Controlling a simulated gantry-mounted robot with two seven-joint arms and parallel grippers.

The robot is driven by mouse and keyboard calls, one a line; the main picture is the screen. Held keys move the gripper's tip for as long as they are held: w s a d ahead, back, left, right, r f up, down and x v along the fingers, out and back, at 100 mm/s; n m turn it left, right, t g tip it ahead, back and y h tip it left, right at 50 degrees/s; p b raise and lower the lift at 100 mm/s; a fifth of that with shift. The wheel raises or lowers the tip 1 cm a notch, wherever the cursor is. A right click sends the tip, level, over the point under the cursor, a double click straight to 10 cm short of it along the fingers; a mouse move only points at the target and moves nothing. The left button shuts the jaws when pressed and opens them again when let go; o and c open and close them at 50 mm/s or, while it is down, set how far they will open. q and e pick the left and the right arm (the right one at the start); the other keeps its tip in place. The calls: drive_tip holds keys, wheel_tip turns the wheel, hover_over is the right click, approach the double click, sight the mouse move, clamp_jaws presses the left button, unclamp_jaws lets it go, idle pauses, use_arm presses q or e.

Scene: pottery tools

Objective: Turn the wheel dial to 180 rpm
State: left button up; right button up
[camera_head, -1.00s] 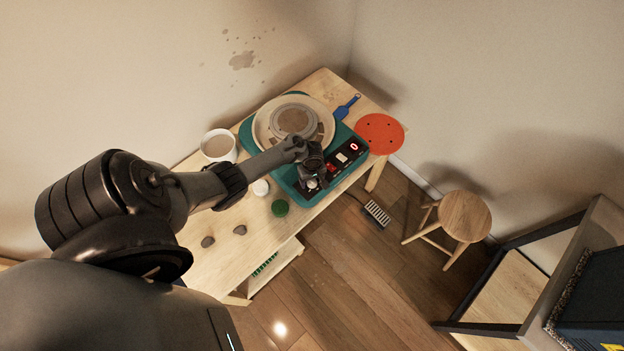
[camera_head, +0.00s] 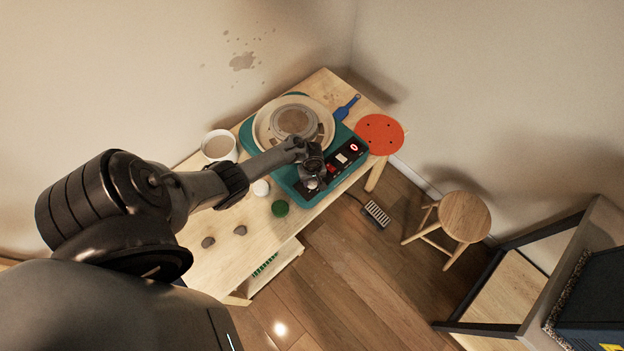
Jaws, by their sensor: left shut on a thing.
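The pottery wheel (camera_head: 357,163) is a teal unit on the wooden table, with a round cream basin and a wheel head (camera_head: 294,122) on its left part. Its front panel carries a red digital display (camera_head: 354,147) that reads 0, plus a light switch and a red switch. The wheel dial (camera_head: 312,184) is a pale knob at the panel's lower left end. My left gripper (camera_head: 313,178) reaches over the panel from the left and is shut on the dial; its fingers partly hide it. My right gripper is not in view.
A white bucket (camera_head: 218,146) stands left of the wheel. A red-orange disc (camera_head: 380,133) and a blue tool (camera_head: 346,108) lie beyond it. A stool (camera_head: 465,216) and a foot pedal (camera_head: 376,214) are on the floor.

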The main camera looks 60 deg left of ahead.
use_arm(q)
drive_tip(key=m+p, duration=0.1)
drive_tip(key=m, duration=0.3)
drive_tip(key=shift+r, duration=0.1)
drive_tip(key=m, duration=0.4)
drive_tip(key=shift+m+p, duration=0.3)
drive_tip(key=shift+m, duration=0.1)
drive_tip(key=m, duration=0.4)
drive_tip(key=shift+m, duration=0.3)
drive_tip(key=m, duration=0.4)
drive_tip(key=shift+m+b, duration=0.3)
drive_tip(key=shift+b, duration=0.1)
drive_tip(key=m, duration=0.3)
drive_tip(key=shift+m+b, duration=0.3)
drive_tip(key=shift+b, duration=0.1)
drive_tip(key=m, duration=0.2)
drive_tip(key=m+b, duration=0.1)
drive_tip(key=m, duration=0.1)
drive_tip(key=shift+f+m, duration=0.2)
drive_tip(key=shift+m, duration=0.1)
drive_tip(key=m+b, duration=0.2)
drive_tip(key=m, duration=0.2)
drive_tip(key=shift+m+b, duration=1.1)
drive_tip(key=shift+m, duration=1.1)
